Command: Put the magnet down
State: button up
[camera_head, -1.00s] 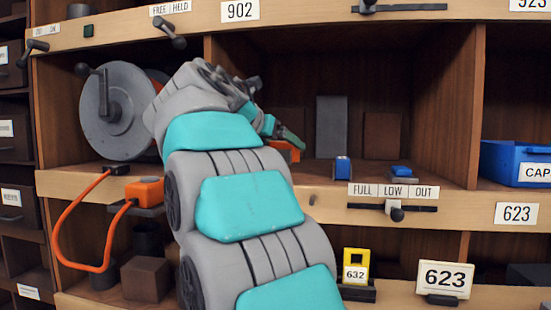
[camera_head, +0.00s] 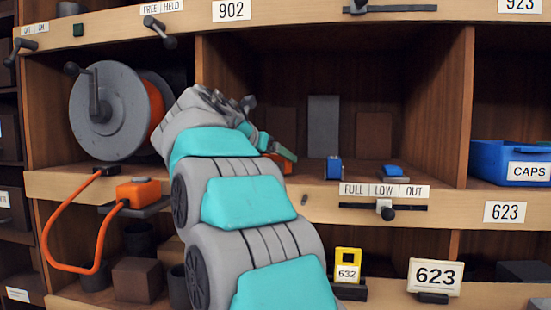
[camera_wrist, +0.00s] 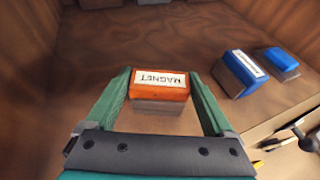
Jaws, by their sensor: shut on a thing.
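Only a bit of the orange magnet (camera_head: 275,162) shows there. I cannot tell whether its underside touches the shelf.
A labelled blue block (camera_head: 334,171) and a smaller blue piece (camera_head: 393,172) stand to the right of the magnet. Dark upright blocks (camera_head: 323,125) line the back. A FULL/LOW/OUT slider (camera_head: 385,208) is on the front edge. A cable reel (camera_head: 110,112) fills the left bay.

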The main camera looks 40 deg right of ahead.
jog(key=shift+f, duration=0.2)
jog(key=o, duration=1.6)
jog(key=v, duration=1.2)
jog(key=shift+r, duration=0.1)
